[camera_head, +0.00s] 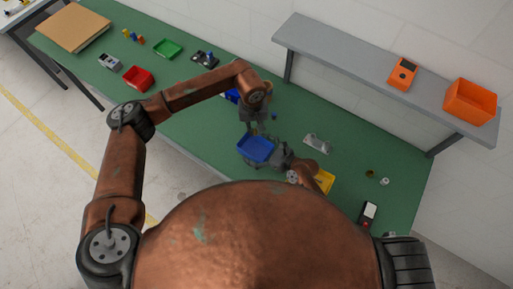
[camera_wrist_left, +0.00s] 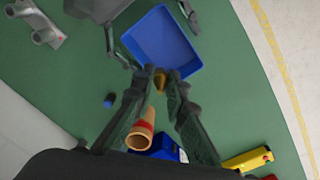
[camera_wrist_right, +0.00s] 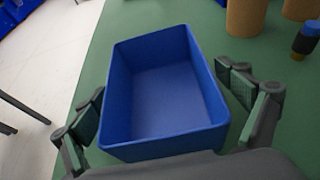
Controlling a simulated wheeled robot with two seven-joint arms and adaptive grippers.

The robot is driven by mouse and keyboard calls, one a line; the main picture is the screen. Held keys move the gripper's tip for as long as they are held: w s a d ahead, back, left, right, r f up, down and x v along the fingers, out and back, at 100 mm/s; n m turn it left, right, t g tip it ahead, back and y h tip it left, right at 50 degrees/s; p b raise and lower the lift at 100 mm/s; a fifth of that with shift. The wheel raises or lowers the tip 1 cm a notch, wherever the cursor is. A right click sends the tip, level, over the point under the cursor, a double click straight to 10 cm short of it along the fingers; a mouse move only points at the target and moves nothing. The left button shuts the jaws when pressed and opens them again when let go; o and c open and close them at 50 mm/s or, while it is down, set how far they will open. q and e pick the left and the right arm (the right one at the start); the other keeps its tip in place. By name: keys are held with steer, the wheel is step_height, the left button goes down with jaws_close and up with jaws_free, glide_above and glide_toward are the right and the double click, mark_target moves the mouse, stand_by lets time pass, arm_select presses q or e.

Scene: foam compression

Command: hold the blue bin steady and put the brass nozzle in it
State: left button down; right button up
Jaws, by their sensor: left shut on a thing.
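The blue bin (camera_head: 256,148) stands on the green table, empty inside as seen in the right wrist view (camera_wrist_right: 165,95). My right gripper (camera_head: 283,158) has its fingers (camera_wrist_right: 168,105) spread on either side of the bin; whether the pads touch its walls I cannot tell. My left gripper (camera_head: 259,127) is shut on the brass nozzle (camera_wrist_left: 160,79), a small piece between its fingertips. In the left wrist view the nozzle shows just off the near edge of the bin (camera_wrist_left: 163,42). Its height above the table is unclear, and the head view hides it.
A shelf (camera_head: 380,70) with an orange bin (camera_head: 470,101) runs along the back. A yellow tray (camera_head: 324,180) lies right of my right gripper. Tan cylinders (camera_wrist_right: 246,16) and a small blue cap (camera_wrist_left: 108,101) stand near the bin. Green (camera_head: 168,48) and red (camera_head: 138,78) trays are far left.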

steer(key=c, duration=1.2)
arm_select(q)
glide_above(255, 151)
steer(key=shift+w+f, duration=0.1)
steer(key=shift+f, duration=5.75)
arm_select(e)
steer(key=shift+f, duration=0.15)
steer(key=shift+s, duration=0.1)
arm_select(q)
steer(key=c, duration=1.8)
jaws_free()
steer(key=shift+d, duration=0.1)
steer(key=shift+c, duration=0.2)
steer(key=r, duration=1.2)
steer(key=shift+s+a, duration=0.2)
steer(key=shift+a, duration=0.05)
